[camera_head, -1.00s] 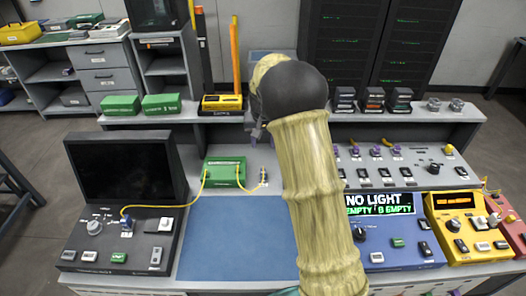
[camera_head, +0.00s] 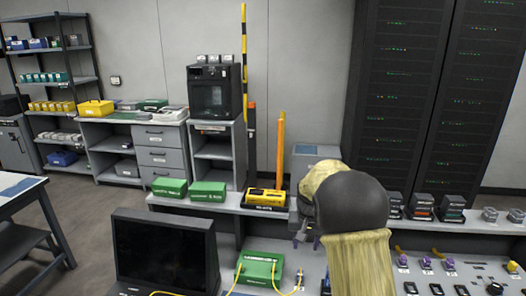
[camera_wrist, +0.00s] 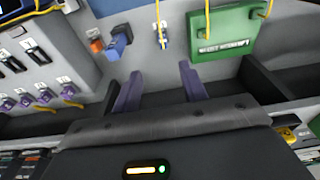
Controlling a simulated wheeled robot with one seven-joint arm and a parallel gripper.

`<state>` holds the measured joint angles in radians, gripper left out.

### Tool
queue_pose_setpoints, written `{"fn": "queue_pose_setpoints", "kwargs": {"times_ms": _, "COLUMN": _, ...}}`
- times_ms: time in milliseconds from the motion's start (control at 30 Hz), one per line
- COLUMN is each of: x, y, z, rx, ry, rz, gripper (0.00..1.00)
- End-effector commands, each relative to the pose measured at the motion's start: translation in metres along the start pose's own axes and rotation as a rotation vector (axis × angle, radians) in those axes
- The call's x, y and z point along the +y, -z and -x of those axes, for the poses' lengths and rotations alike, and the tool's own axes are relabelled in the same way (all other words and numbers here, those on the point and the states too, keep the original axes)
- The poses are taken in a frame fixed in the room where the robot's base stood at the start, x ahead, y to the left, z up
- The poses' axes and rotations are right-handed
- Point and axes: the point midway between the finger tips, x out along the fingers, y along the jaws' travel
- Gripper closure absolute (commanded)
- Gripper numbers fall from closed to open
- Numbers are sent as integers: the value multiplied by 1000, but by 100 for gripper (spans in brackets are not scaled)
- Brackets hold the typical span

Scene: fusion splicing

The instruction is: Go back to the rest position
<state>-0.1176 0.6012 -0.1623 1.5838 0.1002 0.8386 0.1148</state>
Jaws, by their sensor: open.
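My gripper shows in the wrist view (camera_wrist: 160,92) as two purple-grey fingers standing apart, with nothing between them. In the head view my arm, in a yellowish sleeve with a dark joint, rises at the lower right over the bench. My gripper (camera_head: 302,236) is mostly hidden behind that arm there. In the wrist view a green box (camera_wrist: 225,30) lies beyond the right finger, and a blue connector (camera_wrist: 118,42) lies beyond the left finger. The fingers touch neither.
A dark monitor (camera_head: 165,252) stands at the bench's left. Green boxes (camera_head: 170,187) and a yellow device (camera_head: 265,198) sit on the raised shelf. Small dark devices (camera_head: 422,206) stand right of my arm. Server racks (camera_head: 415,90) stand behind. Floor (camera_head: 110,215) shows clear at left.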

Motion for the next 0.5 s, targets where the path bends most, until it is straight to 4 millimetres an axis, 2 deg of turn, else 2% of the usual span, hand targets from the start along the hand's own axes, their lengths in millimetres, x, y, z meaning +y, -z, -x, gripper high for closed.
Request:
{"fn": "queue_pose_setpoints", "kwargs": {"times_ms": 100, "x": 8, "y": -24, "z": 16, "rx": 9, "ry": 9, "rz": 10, "gripper": 57}}
{"fn": "queue_pose_setpoints", "kwargs": {"times_ms": 500, "x": 30, "y": -124, "z": 50, "rx": 51, "ry": 29, "rz": 78, "gripper": 57}}
